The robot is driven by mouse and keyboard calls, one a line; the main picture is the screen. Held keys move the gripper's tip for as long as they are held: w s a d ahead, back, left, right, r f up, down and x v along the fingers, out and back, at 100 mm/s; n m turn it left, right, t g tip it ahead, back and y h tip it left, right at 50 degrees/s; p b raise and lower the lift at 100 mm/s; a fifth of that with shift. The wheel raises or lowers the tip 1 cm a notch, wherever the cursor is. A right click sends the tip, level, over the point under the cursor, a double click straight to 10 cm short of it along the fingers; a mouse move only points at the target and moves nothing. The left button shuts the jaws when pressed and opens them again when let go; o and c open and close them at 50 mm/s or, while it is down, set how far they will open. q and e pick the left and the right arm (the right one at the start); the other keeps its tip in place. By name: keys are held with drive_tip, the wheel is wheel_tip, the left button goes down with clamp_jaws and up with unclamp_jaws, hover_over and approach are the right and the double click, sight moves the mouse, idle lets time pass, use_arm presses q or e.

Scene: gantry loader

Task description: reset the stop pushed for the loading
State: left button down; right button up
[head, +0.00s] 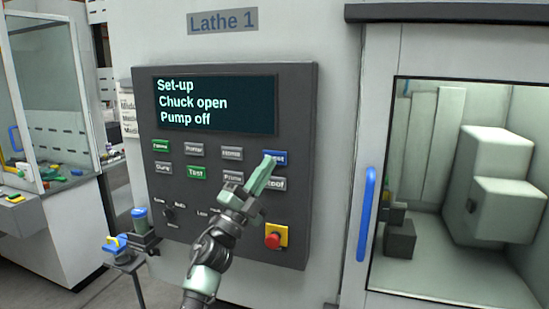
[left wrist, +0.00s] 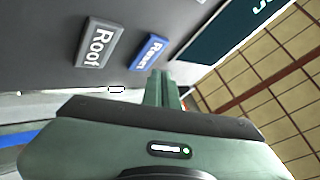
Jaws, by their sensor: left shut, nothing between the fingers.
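The Lathe 1 control panel (head: 225,225) carries a red stop button (head: 273,240) on a yellow plate at its lower right. A blue button (head: 279,157), its label reading like "Reset", is at the right of the upper button row. My left gripper (head: 265,168) is shut and empty, its tips overlapping the blue button's left part. In the left wrist view the shut fingers (left wrist: 164,88) point up close beside the blue button (left wrist: 150,52). I cannot tell whether they touch it. The screen (head: 215,104) reads "Set-up, Chuck open, Pump off". My right gripper is not in view.
A grey "Roof" button (head: 273,183) sits below the blue one, and a green "Test" button (head: 197,172) is to the left. The lathe door's blue handle (head: 366,214) stands right of the panel. A small stand with a blue-lidded cup (head: 140,220) is at left.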

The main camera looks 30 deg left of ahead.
use_arm(q)
drive_tip(key=shift+y, duration=0.3)
drive_tip(key=shift+s+d+p, duration=0.25)
drive_tip(key=shift+s+p, duration=0.05)
drive_tip(key=shift+s, duration=0.75)
drive_tip(key=shift+s+d+p, duration=0.2)
drive_tip(key=shift+s+p, duration=0.05)
drive_tip(key=shift+s, duration=0.8)
